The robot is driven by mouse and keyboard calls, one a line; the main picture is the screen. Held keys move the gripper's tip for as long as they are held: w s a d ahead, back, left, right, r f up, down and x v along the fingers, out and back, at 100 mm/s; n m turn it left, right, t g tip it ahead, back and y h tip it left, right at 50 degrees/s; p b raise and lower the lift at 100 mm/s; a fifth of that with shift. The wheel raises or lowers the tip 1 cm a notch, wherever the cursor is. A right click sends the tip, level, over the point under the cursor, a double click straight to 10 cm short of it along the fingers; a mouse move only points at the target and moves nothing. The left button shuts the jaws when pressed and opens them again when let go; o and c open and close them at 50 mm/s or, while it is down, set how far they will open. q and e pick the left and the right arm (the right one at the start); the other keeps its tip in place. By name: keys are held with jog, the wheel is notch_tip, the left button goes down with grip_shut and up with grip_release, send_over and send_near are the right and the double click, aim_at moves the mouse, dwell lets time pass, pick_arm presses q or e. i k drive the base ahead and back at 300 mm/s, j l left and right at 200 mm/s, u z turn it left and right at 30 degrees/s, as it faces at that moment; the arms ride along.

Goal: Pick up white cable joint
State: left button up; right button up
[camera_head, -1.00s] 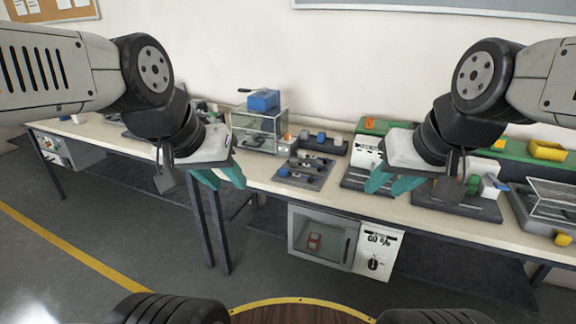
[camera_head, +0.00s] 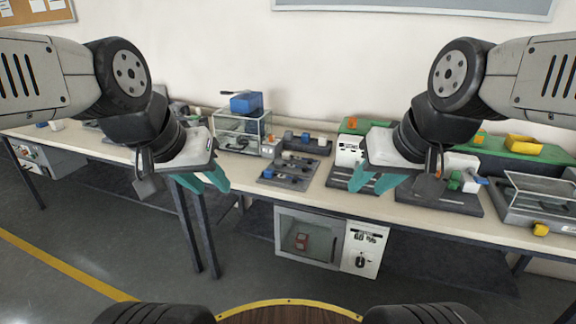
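A grey tray (camera_head: 268,181) on the long table holds several small blue and pale parts. A pale piece (camera_head: 286,155) near its back edge may be the white cable joint, but it is too small to tell. My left gripper (camera_head: 205,182) shows left of the tray, its teal fingers apart and empty. My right gripper (camera_head: 374,184) shows right of the tray, its teal fingers also apart and empty. Both grippers appear in front of the table and touch nothing that I can see.
An oven-like unit (camera_head: 308,240) hangs below the tabletop.

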aim_at(287, 156)
jog(key=i+l+u, duration=0.15)
jog(key=i, duration=0.35)
jog(key=i+l+u, duration=0.2)
jog(key=i, duration=0.35)
jog(key=i+l+u, duration=0.15)
jog(key=i, duration=0.35)
